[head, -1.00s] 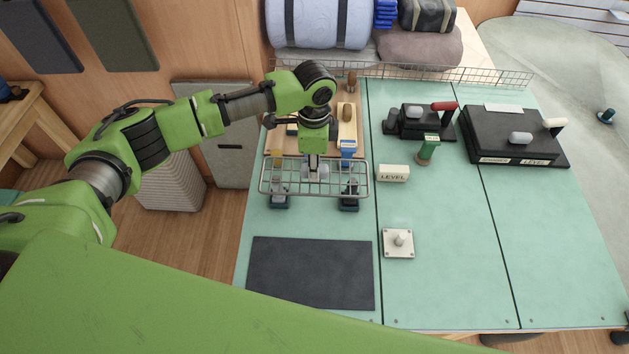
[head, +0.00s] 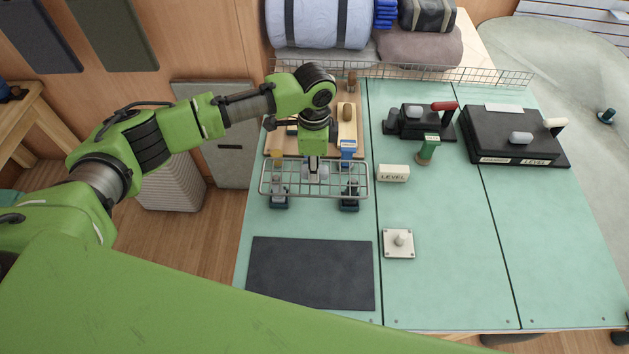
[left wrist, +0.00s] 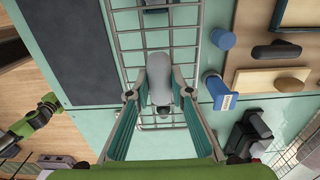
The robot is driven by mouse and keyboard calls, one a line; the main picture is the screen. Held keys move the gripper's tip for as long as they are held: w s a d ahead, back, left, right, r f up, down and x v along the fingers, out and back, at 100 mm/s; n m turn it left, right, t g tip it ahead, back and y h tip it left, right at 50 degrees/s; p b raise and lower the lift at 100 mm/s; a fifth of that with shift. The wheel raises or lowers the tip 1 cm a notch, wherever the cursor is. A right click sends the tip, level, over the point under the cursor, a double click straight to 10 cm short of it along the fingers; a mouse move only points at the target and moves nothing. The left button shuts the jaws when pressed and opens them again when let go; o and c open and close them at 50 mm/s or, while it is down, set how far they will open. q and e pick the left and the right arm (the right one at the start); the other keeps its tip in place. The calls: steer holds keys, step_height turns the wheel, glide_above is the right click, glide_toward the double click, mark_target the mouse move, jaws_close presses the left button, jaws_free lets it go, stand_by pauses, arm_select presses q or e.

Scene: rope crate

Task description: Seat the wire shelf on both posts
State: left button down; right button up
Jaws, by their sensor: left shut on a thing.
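The wire shelf (head: 265,192) is a grey wire rack held level above the green bench in the head view. Its grid also shows in the left wrist view (left wrist: 127,41). My left gripper (head: 313,168) is shut on the shelf's grey middle grip (left wrist: 159,65), with a finger on each side in the left wrist view. Two dark post bases stand under the shelf's front edge, a left one (head: 278,203) and a right one (head: 349,205). The wires cover the posts' upper parts, and I cannot tell whether the shelf touches them. My right gripper is not in view.
A dark mat (head: 310,273) lies in front of the shelf. A wire rail (head: 450,74) runs along the back. The front right bench is clear.

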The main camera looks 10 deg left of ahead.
arm_select(q)
steer(key=shift+f+b, duration=0.3)
steer(key=shift+f, duration=0.5)
stand_by(0.5)
steer(key=c, duration=1.7)
jaws_free()
steer(key=shift+r, duration=0.2)
step_height(320, 180, up, 12)
steer(key=shift+f, duration=0.2)
steer(key=shift+s+f, duration=0.1)
